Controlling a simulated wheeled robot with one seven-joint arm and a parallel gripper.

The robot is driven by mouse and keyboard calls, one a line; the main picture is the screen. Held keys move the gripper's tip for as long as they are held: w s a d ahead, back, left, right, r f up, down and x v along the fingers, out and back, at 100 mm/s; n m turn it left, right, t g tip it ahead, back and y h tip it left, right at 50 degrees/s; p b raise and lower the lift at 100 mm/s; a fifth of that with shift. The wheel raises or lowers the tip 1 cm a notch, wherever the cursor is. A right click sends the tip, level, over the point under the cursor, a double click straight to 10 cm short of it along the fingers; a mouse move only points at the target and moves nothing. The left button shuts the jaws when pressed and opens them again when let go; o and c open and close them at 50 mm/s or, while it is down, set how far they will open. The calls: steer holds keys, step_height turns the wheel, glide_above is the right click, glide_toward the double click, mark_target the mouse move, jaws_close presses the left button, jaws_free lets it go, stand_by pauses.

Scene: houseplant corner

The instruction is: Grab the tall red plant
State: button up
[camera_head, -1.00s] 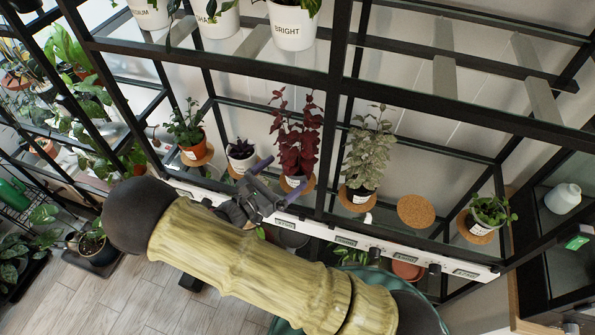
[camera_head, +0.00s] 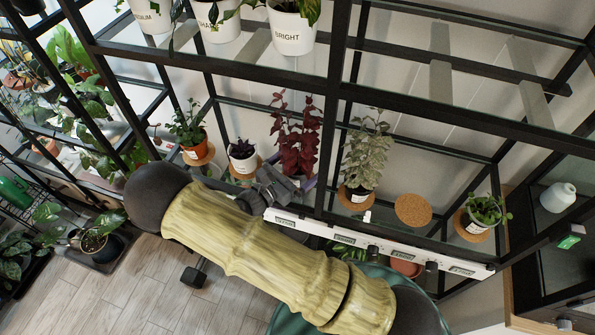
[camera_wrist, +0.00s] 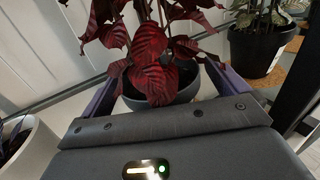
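The tall red plant (camera_head: 297,135) has dark red leaves and stands on the shelf beside a black upright. In the wrist view its leaves (camera_wrist: 155,50) hang over a grey pot (camera_wrist: 160,98). My gripper (camera_wrist: 165,78) is open, with one purple finger on each side of this pot. A gap shows between the pot and the right finger; contact at the left finger is unclear. In the head view my gripper (camera_head: 294,180) is in front of the plant's base and hides most of the pot.
A small dark plant in a white pot (camera_head: 243,163) stands close on the left. A grey-green plant (camera_head: 367,150) stands on the right, past the black upright (camera_head: 330,120). An empty cork mat (camera_head: 413,210) lies farther right. A white labelled rail (camera_head: 375,245) runs along the shelf front.

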mark_target(297, 167)
steer(key=c, duration=1)
steer(key=shift+r, duration=0.15)
steer(key=shift+r, duration=0.6)
steer(key=shift+r+b, duration=0.5)
steer(key=shift+r, duration=0.4)
steer(key=b+v, duration=0.3)
steer(key=v, duration=1.5)
steer(key=shift+s+r, duration=0.1)
